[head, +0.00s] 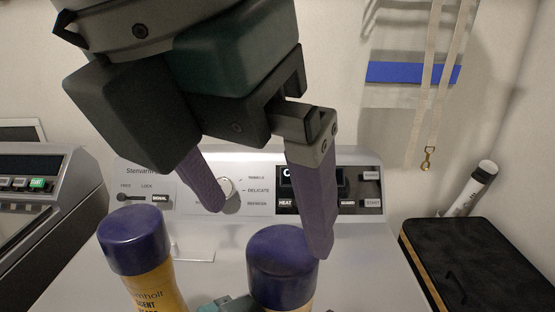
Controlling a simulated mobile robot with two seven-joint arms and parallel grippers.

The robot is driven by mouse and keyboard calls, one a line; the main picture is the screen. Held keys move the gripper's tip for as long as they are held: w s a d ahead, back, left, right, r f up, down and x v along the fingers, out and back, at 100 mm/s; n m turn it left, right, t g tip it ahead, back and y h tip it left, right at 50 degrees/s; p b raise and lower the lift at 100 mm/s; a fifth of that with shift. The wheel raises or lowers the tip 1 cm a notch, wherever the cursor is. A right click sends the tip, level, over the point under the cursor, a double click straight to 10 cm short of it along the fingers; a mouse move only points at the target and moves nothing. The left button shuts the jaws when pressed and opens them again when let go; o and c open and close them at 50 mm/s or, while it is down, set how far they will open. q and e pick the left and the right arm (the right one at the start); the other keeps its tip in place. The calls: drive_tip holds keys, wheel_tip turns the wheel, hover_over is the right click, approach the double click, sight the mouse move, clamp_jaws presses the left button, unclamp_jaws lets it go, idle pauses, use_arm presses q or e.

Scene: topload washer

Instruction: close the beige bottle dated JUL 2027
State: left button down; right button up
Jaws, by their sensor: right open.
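A bottle (157,288) with a yellow-orange body and a purple cap stands at the lower left. A second bottle with a purple cap (282,262) stands at the bottom middle. Only a sliver of its body shows, and the frame edge cuts off the rest. I cannot read a date on either bottle. My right gripper (268,231) is open, with its two purple fingers pointing down. Its right finger overlaps the second bottle's cap in the picture; I cannot tell if they touch. A small part of my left gripper (236,303) shows beside the second bottle; its fingers are hidden.
The bottles are in front of the washer's control panel (258,203), which has a dial and buttons. Another machine (48,190) is at the left. A black box (475,262) and a white tube (472,187) are at the right. Straps (426,100) hang on the wall.

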use_arm(q)
drive_tip(key=shift+f, duration=0.1)
use_arm(e)
drive_tip(key=shift+v, duration=1.45)
use_arm(q)
unclamp_jaws()
drive_tip(key=p+v, duration=0.2)
drive_tip(key=v, duration=0.8)
use_arm(e)
wheel_tip(320, 180, up, 2)
drive_tip(key=shift+r, duration=0.15)
